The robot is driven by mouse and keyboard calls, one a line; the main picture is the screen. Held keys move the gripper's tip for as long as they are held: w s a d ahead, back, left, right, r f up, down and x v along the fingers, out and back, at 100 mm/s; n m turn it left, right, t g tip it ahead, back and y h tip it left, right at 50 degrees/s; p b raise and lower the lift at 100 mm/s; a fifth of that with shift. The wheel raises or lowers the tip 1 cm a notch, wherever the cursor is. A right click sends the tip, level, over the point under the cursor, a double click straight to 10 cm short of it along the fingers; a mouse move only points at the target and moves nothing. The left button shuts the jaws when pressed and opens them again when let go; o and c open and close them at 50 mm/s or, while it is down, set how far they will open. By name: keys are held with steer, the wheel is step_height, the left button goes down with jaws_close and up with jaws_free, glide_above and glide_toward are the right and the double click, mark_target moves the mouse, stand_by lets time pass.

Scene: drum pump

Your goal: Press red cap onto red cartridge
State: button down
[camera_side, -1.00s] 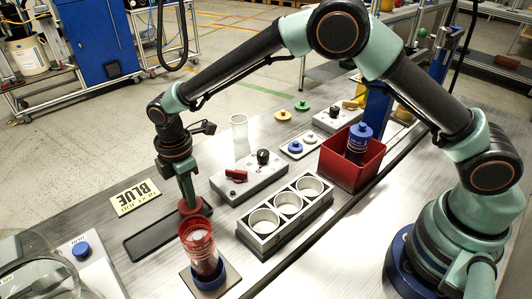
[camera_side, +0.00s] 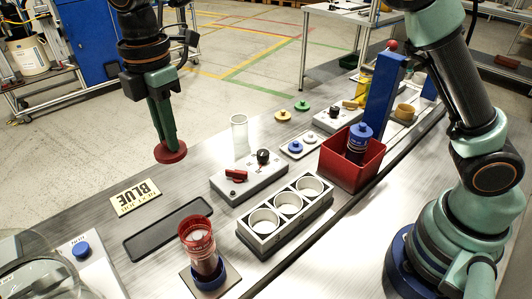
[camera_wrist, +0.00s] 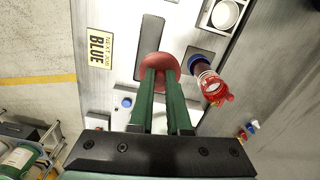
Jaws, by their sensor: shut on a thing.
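My gripper (camera_side: 165,140) is shut on the red cap (camera_side: 171,153), a flat red disc, and holds it in the air above the back edge of the table. The cap also shows at the fingertips in the wrist view (camera_wrist: 159,68). The red cartridge (camera_side: 201,245) is a clear red tube with an open top, standing upright in a blue ring (camera_side: 206,276) on a square plate at the front. It shows to the right of the cap in the wrist view (camera_wrist: 212,85). The cap is clear of the cartridge.
An empty dark tray (camera_side: 168,230) lies behind the cartridge. A block with three round holes (camera_side: 285,216), a valve block with red and black knobs (camera_side: 247,178) and a red bin (camera_side: 340,172) holding a blue-capped cartridge stand to the right. A "BLUE" sign (camera_side: 136,197) lies left.

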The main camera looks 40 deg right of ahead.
steer(key=s+a+r+n, duration=0.1)
steer(key=s+a+n, duration=0.1)
steer(key=s+n, duration=0.3)
steer(key=s+a+r+n, duration=0.1)
steer(key=s+a+n, duration=0.1)
steer(key=s, duration=0.6)
steer(key=shift+w+f, duration=0.2)
steer(key=shift+f, duration=2.8)
steer(key=shift+f, duration=0.15)
steer(key=shift+c, duration=1.6)
jaws_free()
step_height(320, 180, up, 7)
steer(key=shift+c, duration=0.3)
